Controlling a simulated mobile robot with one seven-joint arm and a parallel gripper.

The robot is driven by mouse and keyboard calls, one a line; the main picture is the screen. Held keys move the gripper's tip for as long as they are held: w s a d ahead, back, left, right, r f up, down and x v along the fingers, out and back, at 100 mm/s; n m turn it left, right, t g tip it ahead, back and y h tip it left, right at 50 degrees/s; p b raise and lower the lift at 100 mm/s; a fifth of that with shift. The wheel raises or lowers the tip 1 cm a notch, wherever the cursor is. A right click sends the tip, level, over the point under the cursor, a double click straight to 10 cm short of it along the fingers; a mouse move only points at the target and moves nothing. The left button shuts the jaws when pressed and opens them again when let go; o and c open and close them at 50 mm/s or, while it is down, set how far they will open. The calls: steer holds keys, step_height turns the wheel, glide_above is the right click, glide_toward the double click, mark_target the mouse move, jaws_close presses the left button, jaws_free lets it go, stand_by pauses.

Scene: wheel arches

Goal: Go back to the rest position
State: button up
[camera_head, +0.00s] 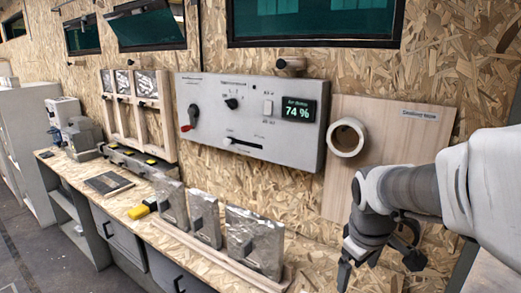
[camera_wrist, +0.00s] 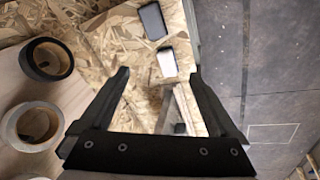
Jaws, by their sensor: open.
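My gripper (camera_wrist: 159,74) is open, with nothing between its two dark fingers in the wrist view. My white arm comes in from the right edge.
A cream ring (camera_head: 348,137) sticks out from the board, close to my arm. A grey control panel (camera_head: 250,150) reading 74 % is on the wall. Several silver-wrapped slabs (camera_head: 254,240) stand on the bench. Dark floor (camera_wrist: 275,60) shows at the wrist view's right.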

steer(key=s+a+r+m+t, duration=0.1)
steer(key=s+a+r+m, duration=0.1)
steer(key=s, duration=0.4)
steer(key=s+a+r+m+t+y, duration=0.1)
steer(key=s+a+r+m, duration=0.2)
steer(key=s, duration=0.4)
steer(key=shift+r+m+t, duration=0.3)
steer(key=shift+r+m, duration=0.1)
steer(key=shift+m, duration=0.3)
